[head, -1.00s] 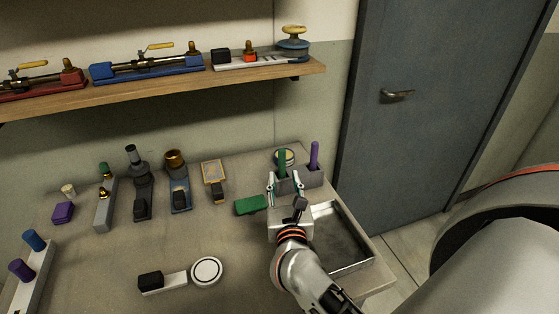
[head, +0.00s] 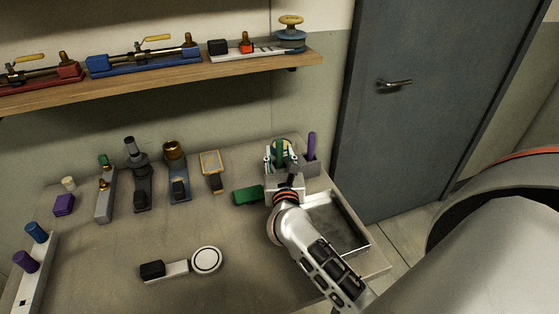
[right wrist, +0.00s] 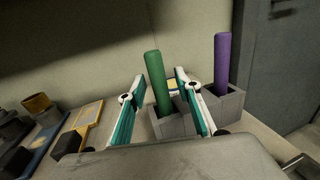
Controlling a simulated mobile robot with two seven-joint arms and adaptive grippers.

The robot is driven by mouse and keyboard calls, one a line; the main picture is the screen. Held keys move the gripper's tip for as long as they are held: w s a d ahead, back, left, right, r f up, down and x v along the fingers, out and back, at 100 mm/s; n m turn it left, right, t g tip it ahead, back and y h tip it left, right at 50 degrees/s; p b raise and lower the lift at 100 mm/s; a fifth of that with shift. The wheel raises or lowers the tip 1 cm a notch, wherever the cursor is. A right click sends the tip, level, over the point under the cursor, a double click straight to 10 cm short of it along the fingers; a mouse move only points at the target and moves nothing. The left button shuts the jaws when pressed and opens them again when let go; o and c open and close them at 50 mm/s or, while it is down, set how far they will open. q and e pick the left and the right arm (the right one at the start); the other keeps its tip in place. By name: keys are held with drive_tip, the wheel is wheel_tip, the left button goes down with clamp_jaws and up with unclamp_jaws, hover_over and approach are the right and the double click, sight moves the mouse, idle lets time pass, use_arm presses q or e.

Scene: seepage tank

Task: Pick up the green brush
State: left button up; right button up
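The green brush (head: 279,150) stands upright in a grey holder at the back right of the table, and only its handle shows. It also shows in the right wrist view (right wrist: 156,78), its lower end hidden inside the grey holder (right wrist: 168,128). My right gripper (head: 279,156) is at the brush, reaching towards the back of the table. In the right wrist view its two fingers (right wrist: 160,77) are spread, one on each side of the green handle, with gaps on both sides. My left gripper is not in view.
A purple brush (head: 311,147) stands in the holder just right of the green one. A green block (head: 248,195) lies left of my right gripper. An open tray (head: 362,243) is at the table's right edge. A wooden shelf (head: 160,85) with valves hangs above.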

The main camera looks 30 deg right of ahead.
clamp_jaws()
drive_tip(key=shift+r, duration=0.1)
